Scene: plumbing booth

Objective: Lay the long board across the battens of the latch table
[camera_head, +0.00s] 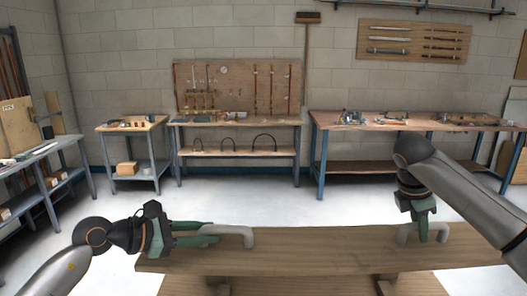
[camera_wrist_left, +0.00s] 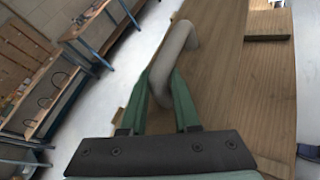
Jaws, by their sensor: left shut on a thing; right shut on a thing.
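The long wooden board (camera_head: 310,248) spans the lower part of the head view, with a grey handle towards each end. My left gripper (camera_head: 216,233) is shut on the left handle (camera_head: 248,236). The left wrist view shows its green fingers (camera_wrist_left: 164,84) around that handle (camera_wrist_left: 178,45), above the board (camera_wrist_left: 225,75). My right gripper (camera_head: 424,238) points down and is shut on the right handle (camera_head: 443,230). Below the board's near edge, two short wooden pieces show, left (camera_head: 212,285) and right (camera_head: 386,286), over a lower wooden surface (camera_head: 300,285). Any contact beneath the board is hidden.
A pegboard bench (camera_head: 235,122), a small side table (camera_head: 132,127) and a long workbench (camera_head: 340,122) stand by the back wall. A grey bench (camera_head: 45,148) stands at the left. Open floor (camera_head: 240,204) lies between the board and these benches.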

